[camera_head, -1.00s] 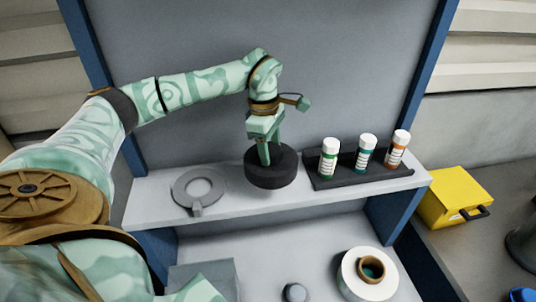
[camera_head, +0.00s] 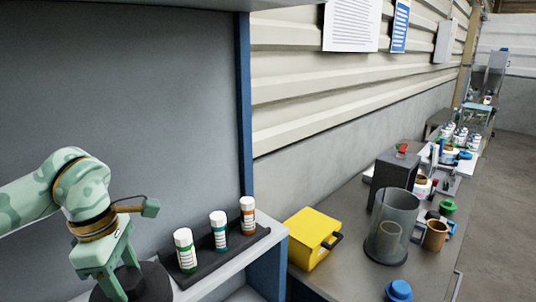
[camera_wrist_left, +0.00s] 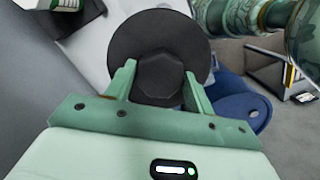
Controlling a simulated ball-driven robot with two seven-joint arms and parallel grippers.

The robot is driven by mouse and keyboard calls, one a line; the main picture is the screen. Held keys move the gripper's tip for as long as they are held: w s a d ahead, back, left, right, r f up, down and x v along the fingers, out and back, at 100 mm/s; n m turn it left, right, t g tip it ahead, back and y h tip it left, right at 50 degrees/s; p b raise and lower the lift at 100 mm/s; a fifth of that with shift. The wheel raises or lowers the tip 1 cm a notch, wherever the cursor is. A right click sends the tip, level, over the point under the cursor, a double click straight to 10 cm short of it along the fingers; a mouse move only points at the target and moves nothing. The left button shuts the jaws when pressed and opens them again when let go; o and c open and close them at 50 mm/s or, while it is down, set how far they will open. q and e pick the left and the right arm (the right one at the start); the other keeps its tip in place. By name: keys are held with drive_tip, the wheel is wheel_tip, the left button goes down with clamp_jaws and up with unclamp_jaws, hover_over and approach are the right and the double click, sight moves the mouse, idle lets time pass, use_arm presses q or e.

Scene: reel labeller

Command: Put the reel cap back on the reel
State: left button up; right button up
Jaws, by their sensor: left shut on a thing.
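The reel cap is a dark round disc (camera_head: 148,284) at the lower left of the head view, cut by the bottom edge. In the left wrist view the cap (camera_wrist_left: 120,45) shows with a six-sided knob in its middle. My left gripper (camera_head: 112,290) points down at it; in the left wrist view its fingers (camera_wrist_left: 158,85) are shut on the knob from both sides. I cannot tell whether the cap touches the shelf. The reel is not in the head view now. My right gripper is not in view.
A dark rack (camera_head: 222,258) with green-, teal- and orange-labelled bottles stands on the shelf (camera_head: 262,243), right of my gripper. A blue post (camera_head: 246,110) rises behind it. A yellow box (camera_head: 308,238) and a clear cylinder (camera_head: 390,235) stand on the grey bench to the right.

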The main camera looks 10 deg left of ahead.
sight(146, 297)
use_arm(q)
drive_tip(key=m, duration=0.3)
drive_tip(key=shift+w+d+f, duration=0.1)
drive_tip(key=shift+w, duration=0.05)
drive_tip(key=d+f+m, duration=0.1)
drive_tip(key=f+m, duration=0.1)
drive_tip(key=m, duration=0.1)
drive_tip(key=d+f+m+g+b, duration=0.1)
drive_tip(key=f+m, duration=0.1)
drive_tip(key=m, duration=0.1)
drive_tip(key=s+d+f+m+b, duration=0.1)
drive_tip(key=f+m, duration=0.1)
drive_tip(key=m, duration=0.2)
drive_tip(key=shift+d+f+g+y, duration=0.15)
drive_tip(key=shift+d+g+y, duration=0.1)
drive_tip(key=shift+g+y, duration=0.05)
drive_tip(key=s+d+f+m+b, duration=0.1)
drive_tip(key=d+f+m+b, duration=0.3)
drive_tip(key=f, duration=0.5)
drive_tip(key=m+b, duration=0.2)
drive_tip(key=m, duration=0.1)
drive_tip(key=shift+s+d+m+y, duration=0.15)
drive_tip(key=shift+s+m+y, duration=0.15)
drive_tip(key=shift+y, duration=0.1)
drive_tip(key=shift+w, duration=0.1)
